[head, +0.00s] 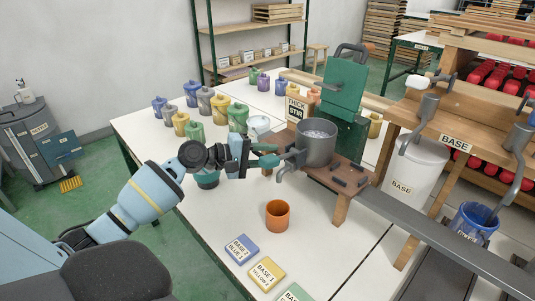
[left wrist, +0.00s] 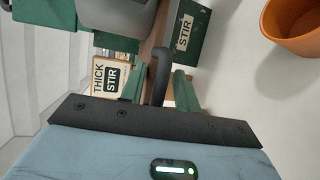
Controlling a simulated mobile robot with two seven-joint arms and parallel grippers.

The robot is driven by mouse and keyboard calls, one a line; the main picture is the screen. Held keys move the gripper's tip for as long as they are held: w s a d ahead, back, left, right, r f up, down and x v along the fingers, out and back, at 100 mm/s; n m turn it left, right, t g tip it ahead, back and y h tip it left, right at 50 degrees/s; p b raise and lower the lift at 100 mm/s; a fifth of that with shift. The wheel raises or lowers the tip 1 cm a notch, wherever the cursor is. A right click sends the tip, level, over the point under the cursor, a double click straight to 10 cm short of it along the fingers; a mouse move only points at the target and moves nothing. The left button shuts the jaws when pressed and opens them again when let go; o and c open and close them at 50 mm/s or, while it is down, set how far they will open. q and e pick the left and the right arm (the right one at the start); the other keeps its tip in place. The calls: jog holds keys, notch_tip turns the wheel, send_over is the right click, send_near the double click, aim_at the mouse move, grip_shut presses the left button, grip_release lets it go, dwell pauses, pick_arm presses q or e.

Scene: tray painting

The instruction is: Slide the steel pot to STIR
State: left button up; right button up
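The steel pot (head: 316,146) stands upright on a low brown wooden stand (head: 341,203), in front of a green machine (head: 345,88). Its curved grey handle points left toward my left gripper (head: 272,154). In the left wrist view part of the pot (left wrist: 112,14) shows at the top. Its handle (left wrist: 160,72) lies between the two green fingers of the left gripper (left wrist: 158,92), which look open with a gap beside the handle. A green block labelled STIR (left wrist: 184,40) and a THICK STIR sign (left wrist: 106,78) also show there. My right gripper is not in view.
An orange cup (head: 278,216) stands on the white table in front of the stand. Blue and yellow BASE cards (head: 266,273) lie nearer. Several colored jars (head: 194,131) stand at the left. A wooden BASE rack (head: 455,140) and a white bucket (head: 413,168) are at the right.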

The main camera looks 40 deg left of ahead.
pick_arm(q)
jog(key=shift+o, duration=0.4)
jog(key=shift+a+f, duration=0.2)
jog(key=shift+f, duration=0.05)
jog(key=shift+r, duration=0.2)
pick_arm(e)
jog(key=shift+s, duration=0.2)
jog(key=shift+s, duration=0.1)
pick_arm(q)
jog(key=v, duration=0.7)
jog(key=shift+s+a, duration=0.2)
jog(key=shift+s, duration=0.1)
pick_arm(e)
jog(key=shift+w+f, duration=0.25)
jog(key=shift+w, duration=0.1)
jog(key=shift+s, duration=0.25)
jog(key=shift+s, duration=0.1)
